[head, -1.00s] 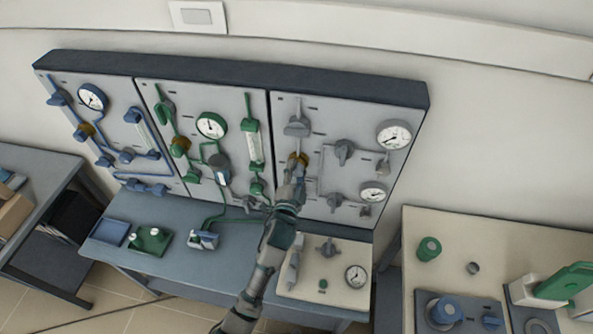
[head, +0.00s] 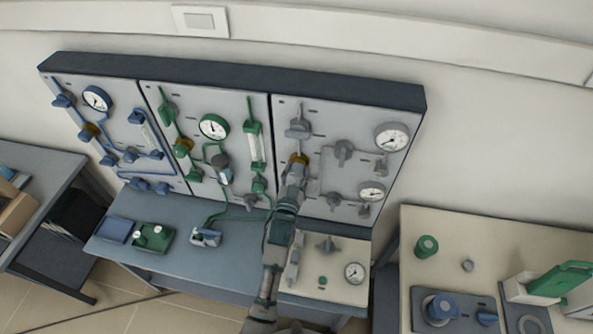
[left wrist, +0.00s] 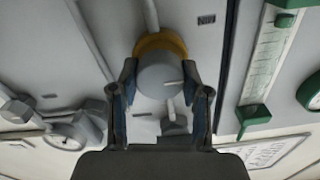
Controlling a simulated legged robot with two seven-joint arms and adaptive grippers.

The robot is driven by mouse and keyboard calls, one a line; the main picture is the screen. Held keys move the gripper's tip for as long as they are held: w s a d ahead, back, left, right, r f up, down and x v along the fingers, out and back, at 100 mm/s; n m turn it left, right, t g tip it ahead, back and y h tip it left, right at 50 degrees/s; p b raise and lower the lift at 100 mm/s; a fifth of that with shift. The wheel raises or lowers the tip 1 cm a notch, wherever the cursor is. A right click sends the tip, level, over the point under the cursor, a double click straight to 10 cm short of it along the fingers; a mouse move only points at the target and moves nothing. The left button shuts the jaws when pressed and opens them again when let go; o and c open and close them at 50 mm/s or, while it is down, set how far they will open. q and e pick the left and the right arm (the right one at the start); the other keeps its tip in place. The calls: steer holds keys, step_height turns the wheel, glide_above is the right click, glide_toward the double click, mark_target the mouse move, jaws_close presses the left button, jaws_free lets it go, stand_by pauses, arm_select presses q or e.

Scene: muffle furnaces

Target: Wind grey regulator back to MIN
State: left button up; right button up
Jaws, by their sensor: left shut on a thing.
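The grey regulator is a round grey knob on a brass collar (head: 299,158), on the right-hand grey panel (head: 330,120). In the left wrist view, the knob (left wrist: 161,78) faces me with a pale mark at its right side. My left gripper (head: 294,175) is at the knob; in the left wrist view, its two fingers (left wrist: 160,92) are shut on the knob from both sides. A small dark label (left wrist: 206,19) sits near the collar; its text is hard to read. In the head view, the gripper hides most of the knob. My right gripper is not in view.
Grey valves (head: 344,152) and two gauges (head: 391,138) sit right of the regulator. The middle panel (head: 185,95) carries green lines.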

arm_select(q)
steer(key=shift+f, duration=0.5)
steer(key=o, duration=1.1)
steer(key=shift+o, duration=0.2)
steer(key=shift+d+r, duration=0.1)
steer(key=shift+r, duration=0.1)
steer(key=shift+r, duration=0.1)
steer(key=s+a, duration=0.2)
steer(key=s, duration=0.9)
steer(key=shift+s+a, duration=0.15)
steer(key=shift+s, duration=0.15)
